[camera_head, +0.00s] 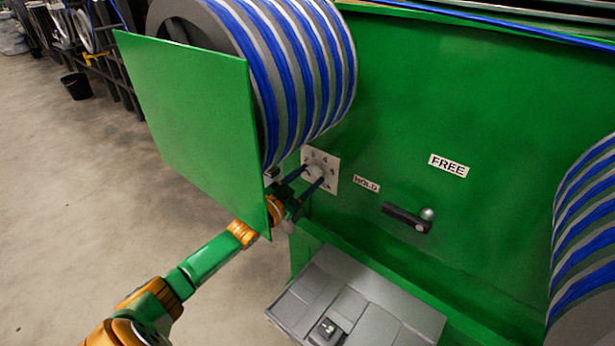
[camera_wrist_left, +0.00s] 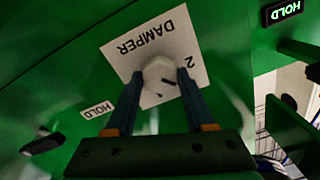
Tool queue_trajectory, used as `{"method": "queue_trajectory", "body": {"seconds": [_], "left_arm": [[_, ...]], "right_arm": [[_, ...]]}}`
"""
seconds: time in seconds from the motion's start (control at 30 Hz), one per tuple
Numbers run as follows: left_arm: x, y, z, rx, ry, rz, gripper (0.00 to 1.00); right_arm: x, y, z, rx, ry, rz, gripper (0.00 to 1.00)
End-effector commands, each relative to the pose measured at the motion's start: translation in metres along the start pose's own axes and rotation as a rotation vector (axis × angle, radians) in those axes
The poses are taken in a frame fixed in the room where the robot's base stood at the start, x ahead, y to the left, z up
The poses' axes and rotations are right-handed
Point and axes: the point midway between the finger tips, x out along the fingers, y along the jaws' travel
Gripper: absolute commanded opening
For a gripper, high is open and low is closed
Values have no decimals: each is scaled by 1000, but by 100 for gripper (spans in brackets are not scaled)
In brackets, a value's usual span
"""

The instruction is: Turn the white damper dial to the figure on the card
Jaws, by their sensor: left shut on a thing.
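The white damper dial (camera_wrist_left: 159,70) is a faceted knob on a white square plate (camera_wrist_left: 125,58) on the green panel. The plate reads DAMPER, with a figure 2 beside the dial in the left wrist view. My left gripper (camera_wrist_left: 160,76) is shut on the dial, one dark finger on each side. In the head view the dial (camera_head: 314,171) sits between the fingertips of my left gripper (camera_head: 311,178), and several small figures ring it on the plate (camera_head: 332,163). A dark mark shows near the dial's lower edge; its exact reading is unclear. I cannot identify the figure card.
A green sheet (camera_head: 190,120) stands in front of the blue-striped drum (camera_head: 290,70), close to my left wrist. A dark lever (camera_head: 405,218) lies between the HOLD label (camera_head: 366,184) and FREE label (camera_head: 449,165). A grey box (camera_head: 355,305) stands below.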

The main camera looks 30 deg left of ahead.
Motion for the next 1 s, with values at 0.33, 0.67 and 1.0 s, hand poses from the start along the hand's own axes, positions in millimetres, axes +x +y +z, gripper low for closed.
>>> {"method": "queue_trajectory", "body": {"seconds": [0.33,0.67,1.0], "left_arm": [[0,0,0,307,9,-1,0],[0,1,0,538,15,-3,0],[0,1,0,654,19,-3,0]], "right_arm": [[-6,0,-1,0,0,0,0],[-7,0,0,0,0,0,0],[-6,0,0,0,-1,0,0]]}}
